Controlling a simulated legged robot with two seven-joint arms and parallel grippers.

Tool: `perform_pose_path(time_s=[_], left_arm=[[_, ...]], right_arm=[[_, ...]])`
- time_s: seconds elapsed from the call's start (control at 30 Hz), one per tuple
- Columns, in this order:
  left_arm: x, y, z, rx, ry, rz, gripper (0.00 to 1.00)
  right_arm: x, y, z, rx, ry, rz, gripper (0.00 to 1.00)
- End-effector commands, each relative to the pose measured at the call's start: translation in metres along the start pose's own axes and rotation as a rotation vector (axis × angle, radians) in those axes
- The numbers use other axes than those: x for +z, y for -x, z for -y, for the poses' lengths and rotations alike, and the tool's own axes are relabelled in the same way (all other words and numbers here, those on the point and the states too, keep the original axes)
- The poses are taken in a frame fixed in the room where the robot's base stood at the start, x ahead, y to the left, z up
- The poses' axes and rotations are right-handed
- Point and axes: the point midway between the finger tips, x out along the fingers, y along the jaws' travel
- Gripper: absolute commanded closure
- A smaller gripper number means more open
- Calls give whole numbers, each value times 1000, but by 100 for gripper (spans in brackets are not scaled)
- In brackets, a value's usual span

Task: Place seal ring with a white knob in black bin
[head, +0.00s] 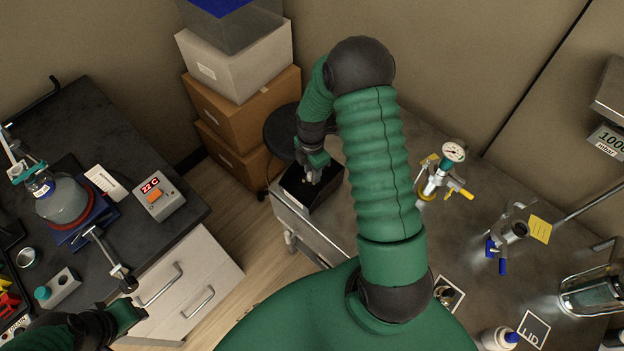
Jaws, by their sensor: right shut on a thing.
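The black bin (298,190) is a small open box on the left end of the grey bench, in the middle of the head view. My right gripper (314,174) points down over its opening, with the fingertips at or inside the rim. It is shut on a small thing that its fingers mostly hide. I cannot make out a ring or a white knob there, and neither shows clearly elsewhere. My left gripper (130,312) is at the lower left by the dark bench's drawers, apart from the bin; its fingers are not clear.
A gauge with yellow handles (440,172) and a blue-handled clamp fitting (508,234) stand on the right bench. A dark stool (280,131) and stacked boxes (240,107) are behind the bin. A flask (62,200) stands on the left bench.

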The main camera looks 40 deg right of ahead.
Motion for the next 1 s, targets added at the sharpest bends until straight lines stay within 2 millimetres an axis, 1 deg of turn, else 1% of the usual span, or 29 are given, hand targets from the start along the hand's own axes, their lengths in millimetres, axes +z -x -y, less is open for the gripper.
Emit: perform_pose_path(time_s=[0.1, 0.2, 0.5, 0.53, 0.67, 0.7, 0.9, 1.0], left_arm=[[0, 0, 0, 0, 0, 0, 64], [0, 0, 0, 0, 0, 0, 64], [0, -2, 0, 0, 0, 0, 64], [0, -1, 0, 0, 0, 0, 64], [0, -1, 0, 0, 0, 0, 64], [0, -1, 0, 0, 0, 0, 64], [0, -1, 0, 0, 0, 0, 64], [0, 0, 0, 0, 0, 0, 64]], right_arm=[[0, -23, 1, -5, 1, -1, 100], [1, -37, 0, -2, 1, -1, 100], [1, -41, -1, 0, -1, 0, 100], [1, -40, -1, 0, -1, 0, 69], [1, -40, -1, 0, -1, 0, 52], [0, -40, -1, 0, -1, 0, 50], [1, -40, -1, 0, -1, 0, 50], [1, -34, -1, 2, -2, 0, 50]])
